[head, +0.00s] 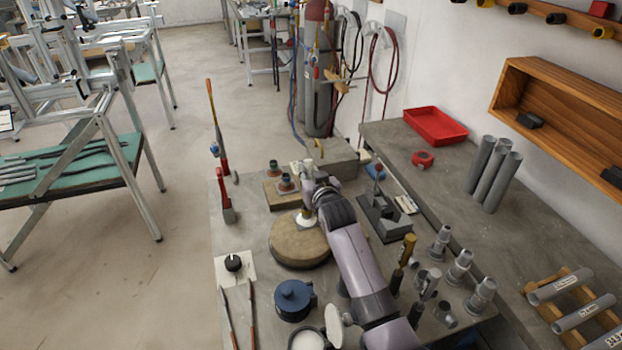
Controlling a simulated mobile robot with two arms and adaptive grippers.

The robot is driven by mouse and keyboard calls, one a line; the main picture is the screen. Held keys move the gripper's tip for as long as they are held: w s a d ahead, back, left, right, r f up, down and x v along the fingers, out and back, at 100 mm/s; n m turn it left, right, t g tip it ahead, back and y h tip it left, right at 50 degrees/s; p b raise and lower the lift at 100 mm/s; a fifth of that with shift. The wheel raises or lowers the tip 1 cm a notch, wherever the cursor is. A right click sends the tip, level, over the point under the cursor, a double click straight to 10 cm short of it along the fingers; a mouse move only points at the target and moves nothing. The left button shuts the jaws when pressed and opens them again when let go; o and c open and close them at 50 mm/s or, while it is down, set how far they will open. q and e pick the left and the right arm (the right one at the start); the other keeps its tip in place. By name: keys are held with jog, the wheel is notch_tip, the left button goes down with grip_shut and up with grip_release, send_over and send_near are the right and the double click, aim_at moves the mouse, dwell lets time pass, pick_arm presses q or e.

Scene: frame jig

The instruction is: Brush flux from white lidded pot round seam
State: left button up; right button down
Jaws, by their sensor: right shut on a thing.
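My right gripper (309,200) is over the round tan turntable or block (290,248) on the grey bench. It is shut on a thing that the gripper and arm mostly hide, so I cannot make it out. A short pale fitting (307,219) stands upright on the block just below the gripper; its seam is too small to see. A white pot (307,341) is at the bottom edge, partly cut off, with a pale round lid (335,325) tilted beside it. My left gripper is not in view.
A black knob on a pale plate (234,263) and two thin rods are at the left edge. Several grey fittings (460,266) stand right of the arm. A red clamp (225,197) stands far left.

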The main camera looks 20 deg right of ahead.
jog(key=shift+w, duration=0.2)
jog(key=shift+s+r+p, duration=0.1)
jog(key=shift+s+p, duration=0.25)
jog(key=shift+p, duration=0.05)
jog(key=shift+s+p, duration=0.45)
jog(key=shift+s, duration=0.2)
jog(key=shift+w+f+b, duration=0.2)
jog(key=shift+w+b, duration=0.1)
jog(key=shift+w, duration=0.6)
